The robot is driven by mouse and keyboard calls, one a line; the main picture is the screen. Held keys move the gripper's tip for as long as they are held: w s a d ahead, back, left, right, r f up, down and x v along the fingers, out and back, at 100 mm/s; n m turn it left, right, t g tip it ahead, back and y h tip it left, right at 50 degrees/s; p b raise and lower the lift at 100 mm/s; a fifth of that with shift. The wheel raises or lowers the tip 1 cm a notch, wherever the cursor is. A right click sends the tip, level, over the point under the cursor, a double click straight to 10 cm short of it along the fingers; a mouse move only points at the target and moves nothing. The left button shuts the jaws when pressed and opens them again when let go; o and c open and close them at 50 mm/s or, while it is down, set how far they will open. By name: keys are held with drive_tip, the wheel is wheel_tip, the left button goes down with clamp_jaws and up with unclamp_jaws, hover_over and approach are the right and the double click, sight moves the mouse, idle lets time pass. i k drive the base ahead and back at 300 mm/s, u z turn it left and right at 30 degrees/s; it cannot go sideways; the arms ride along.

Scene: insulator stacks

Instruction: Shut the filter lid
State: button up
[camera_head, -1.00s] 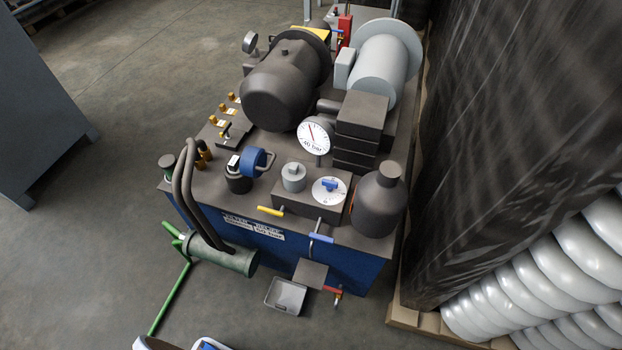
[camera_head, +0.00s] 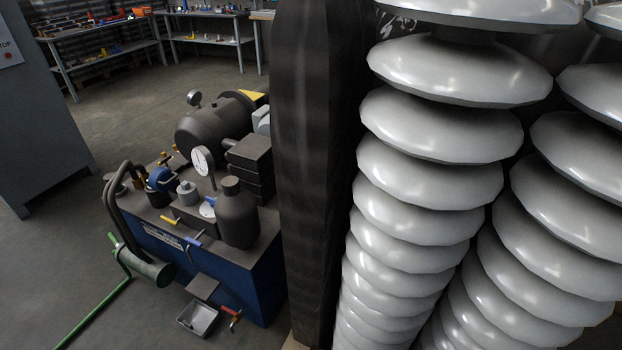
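The hydraulic unit (camera_head: 258,272) with a blue front stands left of centre. On its top, near the left end, a round blue part (camera_head: 160,178) that looks like the filter lid stands tilted up at a black, cup-like body (camera_head: 158,198). The lid looks open, but it is small here and its hinge cannot be made out. My gripper is not in view.
Stacks of grey insulators (camera_head: 425,170) fill the right side, close to the camera. A dark wrapped column (camera_head: 312,150) stands between them and the unit. A green pole (camera_head: 95,310) juts out at lower left. A grey cabinet (camera_head: 40,120) stands far left, with open floor between.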

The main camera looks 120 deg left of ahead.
sight(161, 179)
drive_tip(key=i, duration=0.3)
drive_tip(key=u, duration=4.65)
drive_tip(key=i, duration=0.75)
drive_tip(key=u, duration=0.05)
